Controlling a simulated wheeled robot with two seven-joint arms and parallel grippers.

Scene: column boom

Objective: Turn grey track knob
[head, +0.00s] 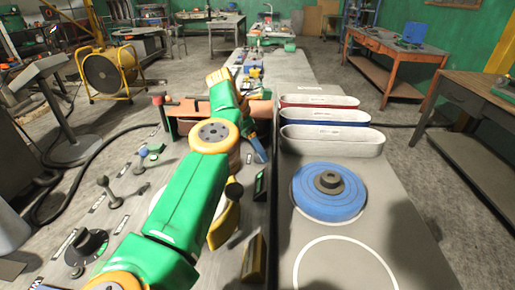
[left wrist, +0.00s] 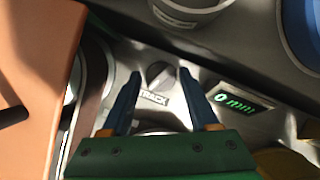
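The grey track knob (left wrist: 158,74) shows in the left wrist view, on a grey panel above a white label reading TRACK. My left gripper (left wrist: 160,76) is open, with one blue finger on each side of the knob. The fingertips look level with the knob in the picture; I cannot tell whether they touch it. In the head view my green left arm reaches forward, and a blue finger of the left gripper (head: 258,148) shows beside the machine. The knob is hidden there. My right gripper is not in view.
A small green display (left wrist: 238,101) sits right of the knob. An orange part (left wrist: 38,60) stands close on the left. In the head view a blue disc (head: 310,193) and oval belts, one of them white (head: 332,140), lie on the grey bench at right.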

